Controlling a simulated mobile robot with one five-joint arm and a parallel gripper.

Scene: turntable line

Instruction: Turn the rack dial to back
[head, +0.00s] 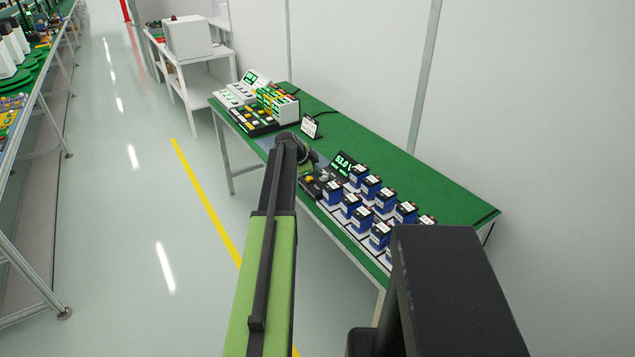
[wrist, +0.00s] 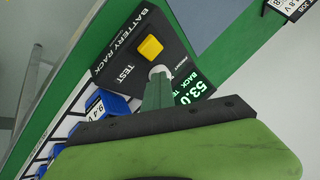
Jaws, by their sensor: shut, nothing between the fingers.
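The battery rack's black control panel (wrist: 128,40) is in the wrist view, lettered "BATTERY RACK" and "TEST", with a yellow square button (wrist: 150,47). A small rounded grey piece (wrist: 158,71), perhaps the dial, shows at the tips of my gripper (wrist: 159,80); I cannot tell whether they touch. My gripper is shut and points at the panel beside the display (wrist: 194,87). The display reads "53.0", with "BACK" and a cut-off word beside it. In the head view the display (head: 345,162) reads about 53.0 V, and my gripper (head: 311,168) is over the panel's left side. The dial's pointer is hidden.
Several blue batteries (head: 351,206) stand in rows on the green table (head: 420,178), right of the panel. A sign (head: 310,126) and a button console (head: 253,117) stand farther left. A wall runs behind; open floor (head: 140,240) lies left.

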